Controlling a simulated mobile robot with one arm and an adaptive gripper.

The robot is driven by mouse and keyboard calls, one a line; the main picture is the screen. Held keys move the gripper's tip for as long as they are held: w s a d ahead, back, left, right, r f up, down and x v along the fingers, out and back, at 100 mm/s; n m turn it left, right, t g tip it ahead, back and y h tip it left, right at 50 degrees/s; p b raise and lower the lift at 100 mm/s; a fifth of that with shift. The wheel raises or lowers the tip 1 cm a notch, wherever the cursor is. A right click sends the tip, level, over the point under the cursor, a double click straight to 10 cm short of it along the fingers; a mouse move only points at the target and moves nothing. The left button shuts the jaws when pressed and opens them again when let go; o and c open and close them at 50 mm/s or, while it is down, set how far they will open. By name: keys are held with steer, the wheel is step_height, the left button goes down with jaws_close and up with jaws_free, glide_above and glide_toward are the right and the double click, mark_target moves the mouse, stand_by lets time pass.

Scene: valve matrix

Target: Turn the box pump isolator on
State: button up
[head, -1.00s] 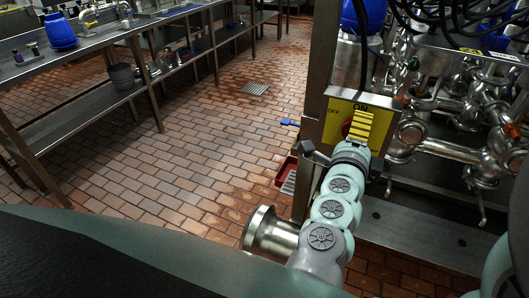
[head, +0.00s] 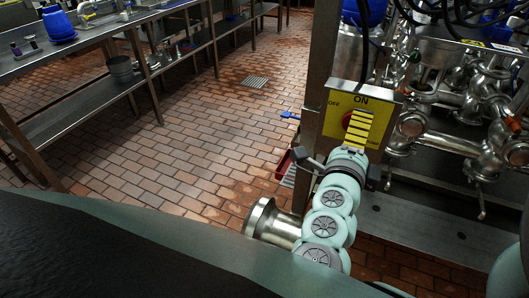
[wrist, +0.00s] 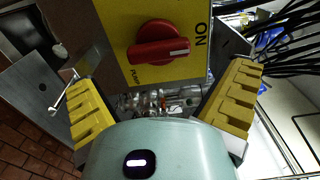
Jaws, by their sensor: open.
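The box pump isolator (head: 339,121) is a box with a yellow face plate, marked ON at the top and OFF at the left in the head view. Its red rotary knob (wrist: 158,44) shows large in the wrist view, with its handle lying roughly level in that picture and ON lettered to its right. My gripper (wrist: 163,108) is open, with one yellow ridged finger at each side of the wrist view and the knob beyond and between them. Nothing is held. In the head view my gripper (head: 357,130) covers part of the knob and plate.
Steel pipes and valves (head: 470,100) stand right of the isolator, with black cables above. A steel post (head: 318,80) rises beside the box. A red tray (head: 285,165) lies on the floor left of my arm. The tiled floor (head: 190,140) is open to the left.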

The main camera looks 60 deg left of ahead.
steer(key=v, duration=0.8)
steer(key=shift+a, duration=0.15)
stand_by(0.6)
